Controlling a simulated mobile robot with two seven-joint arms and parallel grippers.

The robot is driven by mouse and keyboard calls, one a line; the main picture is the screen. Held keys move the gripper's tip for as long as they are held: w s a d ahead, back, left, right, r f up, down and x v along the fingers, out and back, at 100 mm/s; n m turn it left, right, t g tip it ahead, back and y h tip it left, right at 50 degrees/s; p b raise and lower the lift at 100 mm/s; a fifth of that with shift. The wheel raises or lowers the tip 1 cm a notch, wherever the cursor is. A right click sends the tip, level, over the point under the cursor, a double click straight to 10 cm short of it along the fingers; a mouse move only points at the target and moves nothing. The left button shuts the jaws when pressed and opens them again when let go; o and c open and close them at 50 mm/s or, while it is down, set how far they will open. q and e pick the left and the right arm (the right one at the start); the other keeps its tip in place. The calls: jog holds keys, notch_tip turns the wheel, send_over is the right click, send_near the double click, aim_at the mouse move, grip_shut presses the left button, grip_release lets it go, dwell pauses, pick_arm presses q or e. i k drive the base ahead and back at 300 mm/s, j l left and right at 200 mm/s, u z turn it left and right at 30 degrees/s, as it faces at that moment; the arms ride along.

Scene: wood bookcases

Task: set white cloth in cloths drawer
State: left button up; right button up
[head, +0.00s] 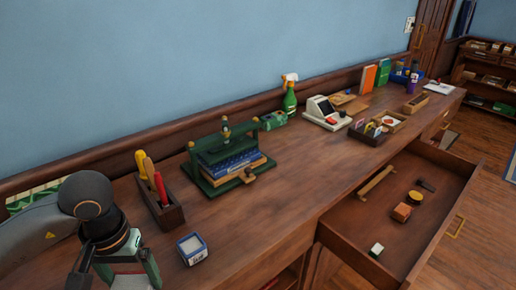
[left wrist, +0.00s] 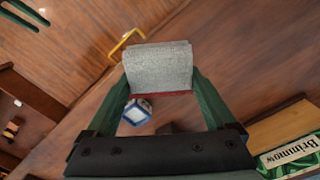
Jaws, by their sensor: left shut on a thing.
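A folded whitish-grey cloth (left wrist: 158,66) with a red edge is between the green fingers of my left gripper (left wrist: 160,84), which is shut on it. In the head view my left gripper (head: 127,272) is at the lower left, over the near left part of the counter, and a pale bit of the cloth shows between its fingers. An open wooden drawer (head: 345,229) is at the right of the head view, with several small things in it. I cannot tell whether it is the cloths drawer. My right gripper is not in view.
A blue-and-white box (head: 191,248) stands on the counter right of my left gripper. A tool holder (head: 167,213) and a green book press (head: 226,160) stand behind it. A spray bottle (head: 290,98) is farther back. The counter's middle is mostly clear.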

aim_at(385, 234)
jog(key=z, duration=1.3)
jog(key=i+l+z, duration=0.4)
jog(key=i, duration=0.3)
jog(key=i+l, duration=0.25)
jog(key=i, duration=0.1)
